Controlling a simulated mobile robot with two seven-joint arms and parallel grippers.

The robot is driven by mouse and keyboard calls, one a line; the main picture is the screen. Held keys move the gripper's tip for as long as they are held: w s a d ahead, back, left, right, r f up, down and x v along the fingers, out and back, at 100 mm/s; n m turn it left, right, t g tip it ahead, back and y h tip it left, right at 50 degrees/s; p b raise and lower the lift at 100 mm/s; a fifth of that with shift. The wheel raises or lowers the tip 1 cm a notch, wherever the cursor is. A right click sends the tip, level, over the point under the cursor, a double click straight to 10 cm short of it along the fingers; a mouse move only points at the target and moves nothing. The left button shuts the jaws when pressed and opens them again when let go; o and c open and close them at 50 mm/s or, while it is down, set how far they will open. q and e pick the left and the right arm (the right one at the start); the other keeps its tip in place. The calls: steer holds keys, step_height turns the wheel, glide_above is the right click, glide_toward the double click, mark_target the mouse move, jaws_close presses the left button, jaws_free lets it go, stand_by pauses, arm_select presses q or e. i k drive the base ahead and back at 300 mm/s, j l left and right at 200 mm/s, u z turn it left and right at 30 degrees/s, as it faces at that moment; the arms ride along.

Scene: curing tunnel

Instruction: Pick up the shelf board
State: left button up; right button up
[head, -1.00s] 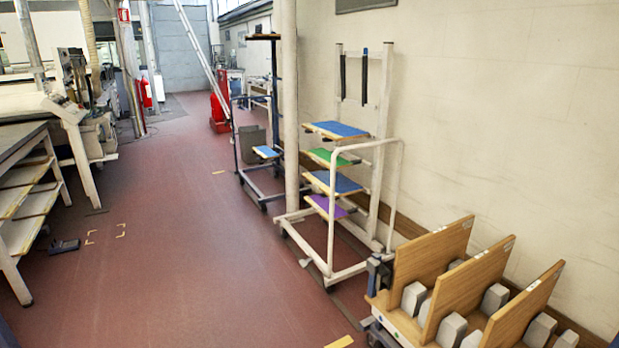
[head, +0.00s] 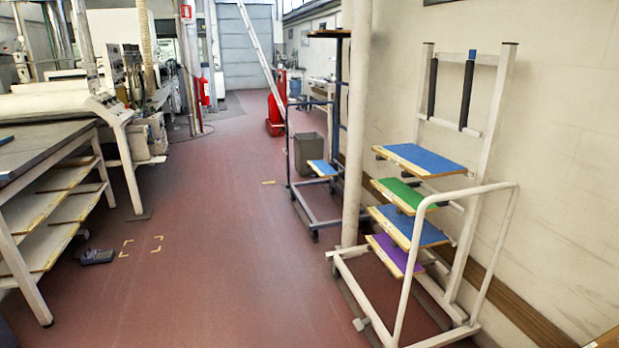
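Several coloured boards lie on a white wheeled rack at the right: a blue board (head: 424,159) on top, a green board (head: 403,192) below it, another blue board (head: 412,225), and a purple board (head: 394,254) lowest. I cannot tell which board the task means. A smaller blue board (head: 323,168) sits low on a dark trolley farther back. A sliver of wood (head: 611,339) shows at the bottom right corner. Neither of my grippers is in view.
The white rack's rail (head: 404,290) stands in front of the boards, with a pillar (head: 355,130) behind it. A workbench (head: 45,150) stands at the left, with a small dark device (head: 97,256) on the floor. The red floor (head: 210,260) between is clear.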

mark_target(419, 161)
steer(key=i+j, duration=0.1)
steer(key=i, duration=1.35)
steer(key=i+l+z, duration=0.15)
steer(key=i+z, duration=0.25)
steer(key=i+l+z, duration=0.1)
steer(key=z, duration=0.35)
steer(key=i+z, duration=0.4)
steer(key=i+j+z, duration=0.2)
steer(key=z, duration=0.2)
steer(key=i, duration=0.05)
